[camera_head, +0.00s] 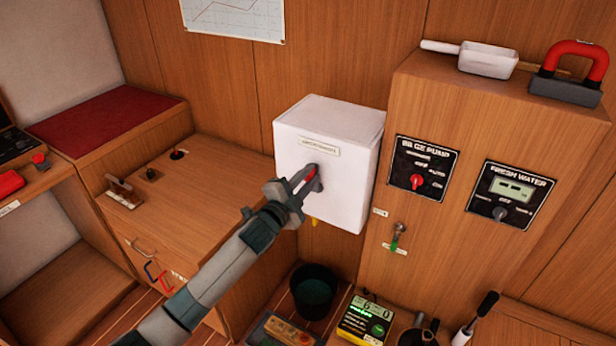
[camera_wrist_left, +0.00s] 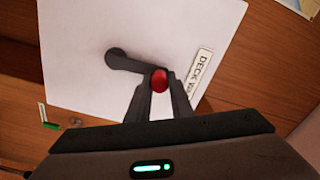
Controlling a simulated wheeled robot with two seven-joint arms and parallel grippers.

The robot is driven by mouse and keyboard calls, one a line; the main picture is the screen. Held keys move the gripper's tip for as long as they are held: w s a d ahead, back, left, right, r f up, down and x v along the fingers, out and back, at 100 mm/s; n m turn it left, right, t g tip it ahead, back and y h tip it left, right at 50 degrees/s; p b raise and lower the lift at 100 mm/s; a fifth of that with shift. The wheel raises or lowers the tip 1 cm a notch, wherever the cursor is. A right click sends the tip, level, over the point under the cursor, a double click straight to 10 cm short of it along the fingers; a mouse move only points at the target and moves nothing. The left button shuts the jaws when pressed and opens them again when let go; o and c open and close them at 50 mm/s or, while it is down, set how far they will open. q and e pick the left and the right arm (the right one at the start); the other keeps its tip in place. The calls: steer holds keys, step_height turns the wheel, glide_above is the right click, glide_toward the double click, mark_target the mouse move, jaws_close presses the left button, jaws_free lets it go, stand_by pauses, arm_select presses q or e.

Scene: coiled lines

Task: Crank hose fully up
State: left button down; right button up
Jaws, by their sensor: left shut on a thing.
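A white box (camera_head: 352,133) with a label hangs on the wooden wall and holds the hose crank. The crank's dark arm (camera_wrist_left: 130,64) runs from a round hub to a red knob (camera_wrist_left: 159,80) in the left wrist view. My left gripper (camera_head: 306,182) is shut on the red knob, in front of the box's face. In the left wrist view its fingers (camera_wrist_left: 159,92) stand on both sides of the knob. A short yellow end (camera_head: 314,223) shows under the box; the rest of the hose is hidden. My right gripper is not in view.
A wooden cabinet with a bilge pump panel (camera_head: 419,169) and a fresh water panel (camera_head: 509,195) stands to the right. A small tap (camera_head: 398,235) is beside the box. A dark bucket (camera_head: 314,291) stands below. A wooden counter (camera_head: 205,200) is at left.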

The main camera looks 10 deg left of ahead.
arm_select(q)
steer(key=c, duration=1.6)
jaws_free()
steer(key=shift+s+d+f, duration=0.1)
steer(key=shift+f, duration=0.25)
steer(key=shift+c, duration=0.2)
steer(key=shift+o, duration=0.4)
steer(key=shift+r, duration=0.1)
steer(key=shift+r, duration=0.1)
steer(key=b+v, duration=0.4)
steer(key=v, duration=1.3)
steer(key=shift+s, duration=0.15)
